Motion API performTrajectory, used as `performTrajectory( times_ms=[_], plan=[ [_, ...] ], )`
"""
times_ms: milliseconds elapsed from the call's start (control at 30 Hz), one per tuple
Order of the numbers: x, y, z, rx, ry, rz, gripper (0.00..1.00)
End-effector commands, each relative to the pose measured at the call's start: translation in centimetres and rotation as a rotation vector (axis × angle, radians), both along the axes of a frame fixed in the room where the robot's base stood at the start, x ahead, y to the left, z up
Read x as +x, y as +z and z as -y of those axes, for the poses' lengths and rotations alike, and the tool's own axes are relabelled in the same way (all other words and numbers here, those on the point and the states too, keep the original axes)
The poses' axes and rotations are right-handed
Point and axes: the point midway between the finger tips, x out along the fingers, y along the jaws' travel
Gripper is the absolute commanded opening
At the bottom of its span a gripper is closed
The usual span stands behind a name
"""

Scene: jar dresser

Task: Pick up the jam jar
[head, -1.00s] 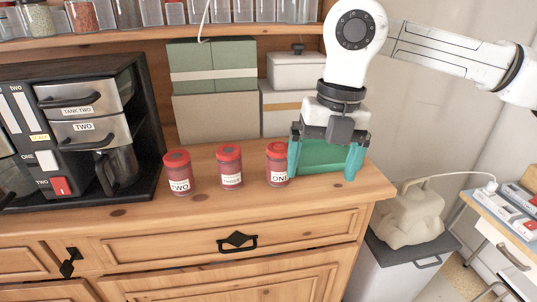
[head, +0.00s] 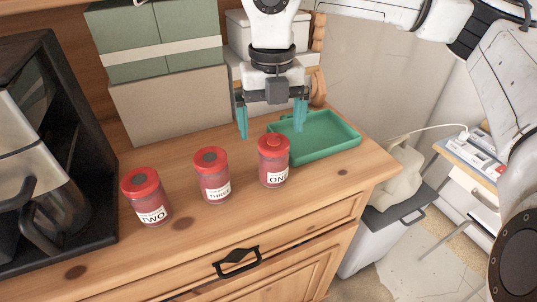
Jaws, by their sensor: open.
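Three glass jars with red contents and red lids stand upright in a row on the wooden dresser top. Their white labels read TWO on the left jar (head: 147,198), THREE on the middle jar (head: 213,178) and ONE on the right jar (head: 274,166). Which one is meant by the jam jar I cannot tell. My gripper (head: 271,130) is open and empty, pointing down. Its teal fingers are to either side of the ONE jar's lid in the picture, above or just behind it; the exact depth is unclear.
A green tray (head: 340,146) lies right of the ONE jar, near the dresser's right end. A black coffee machine (head: 75,190) stands at left. Green boxes (head: 180,64) and a beige box (head: 168,108) stand behind. The dresser top in front of the jars is clear.

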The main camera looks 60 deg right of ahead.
Motion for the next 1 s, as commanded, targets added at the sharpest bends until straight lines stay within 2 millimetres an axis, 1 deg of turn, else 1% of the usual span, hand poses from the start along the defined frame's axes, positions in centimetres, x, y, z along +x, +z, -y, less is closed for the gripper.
performTrajectory(
  times_ms=[100,367,600,700,967,1000],
  plan=[
    [0.0,-1.5,0.0,0.003,0.000,0.000,0.96],
    [-0.2,-3.3,0.0,0.002,0.000,-0.001,0.96],
    [-0.5,-6.6,0.1,0.003,0.000,0.000,0.96],
    [-0.5,-7.5,0.1,0.001,0.001,0.000,0.96],
    [-0.5,-7.8,0.1,0.000,0.001,0.001,0.96],
    [-0.5,-7.8,0.1,0.000,0.001,0.001,0.92]
  ],
)
